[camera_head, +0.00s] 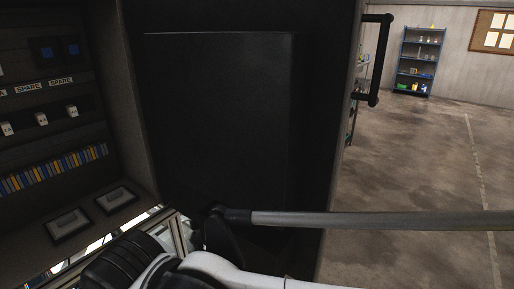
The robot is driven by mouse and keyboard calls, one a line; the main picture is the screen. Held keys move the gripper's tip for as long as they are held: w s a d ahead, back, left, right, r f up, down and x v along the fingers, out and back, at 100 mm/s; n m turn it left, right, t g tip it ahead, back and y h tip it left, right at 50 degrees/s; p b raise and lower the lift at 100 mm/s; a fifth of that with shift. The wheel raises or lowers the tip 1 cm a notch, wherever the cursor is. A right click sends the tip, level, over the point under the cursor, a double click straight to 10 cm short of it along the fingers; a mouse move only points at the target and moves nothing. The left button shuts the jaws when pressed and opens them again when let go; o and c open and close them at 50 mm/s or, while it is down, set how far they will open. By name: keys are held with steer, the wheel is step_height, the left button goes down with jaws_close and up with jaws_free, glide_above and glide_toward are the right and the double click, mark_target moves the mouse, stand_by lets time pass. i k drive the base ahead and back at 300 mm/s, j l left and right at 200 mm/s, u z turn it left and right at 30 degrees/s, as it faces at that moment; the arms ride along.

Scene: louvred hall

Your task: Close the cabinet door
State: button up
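The cabinet (130,110) stands open at the left, with its inside showing. Its door (325,90) stands open, a large dark panel whose inner face, with a raised rectangular section, fills the middle of the view. A black bar handle (377,60) sticks out on the door's far right side. White and black parts of my arm cross the bottom in front of the cabinet and door. My gripper's fingers do not show. I cannot tell whether any part of my arm touches the door.
Inside the cabinet are switches, a row of coloured blocks (50,170) and labels. A grey rod (380,220) crosses low to the right edge. Beyond the door, the concrete floor (420,150) is open. A blue shelf (418,60) and a notice board (494,32) are far back.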

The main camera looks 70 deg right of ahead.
mark_target(246, 104)
steer(key=k+l+u, duration=0.35)
steer(key=k+l, duration=0.4)
steer(key=k+l+u, duration=0.3)
steer(key=k+l, duration=0.45)
steer(key=l+z, duration=0.15)
steer(key=l, duration=0.65)
steer(key=k+j+u, duration=0.2)
steer(key=k+j, duration=0.05)
